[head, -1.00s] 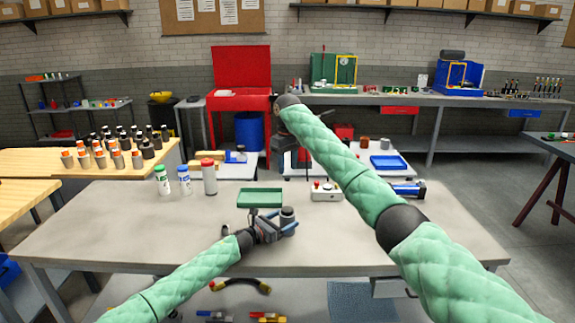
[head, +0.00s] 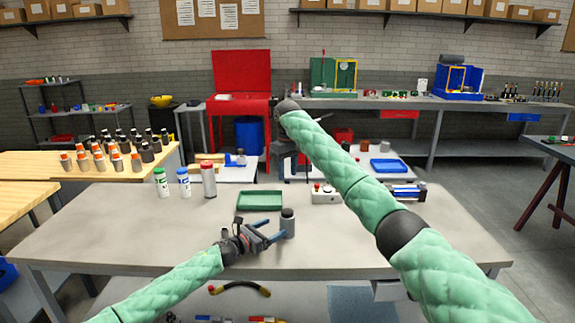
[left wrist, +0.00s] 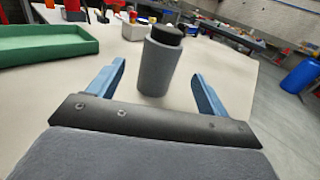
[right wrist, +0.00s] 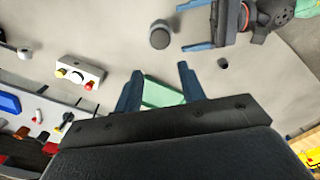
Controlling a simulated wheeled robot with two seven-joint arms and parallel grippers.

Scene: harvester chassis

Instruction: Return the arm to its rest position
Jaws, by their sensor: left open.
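My left gripper (head: 274,230) is low over the grey table, its blue fingers open and pointing at a grey cylinder with a black cap (head: 288,223). In the left wrist view the cylinder (left wrist: 159,65) stands upright just ahead of the open fingers (left wrist: 160,88), with clear table between. My right arm reaches up and forward over the table in the head view; its gripper there is mostly hidden behind its own arm. In the right wrist view the right gripper's fingers (right wrist: 158,88) are apart, with nothing held between them.
A green tray (head: 260,208) lies just behind the cylinder. A white box with a red button (head: 325,196) is to its right. Three capped bottles (head: 184,182) stand at the table's left. Orange-tipped bottles (head: 102,160) crowd a wooden bench. The table's front left is clear.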

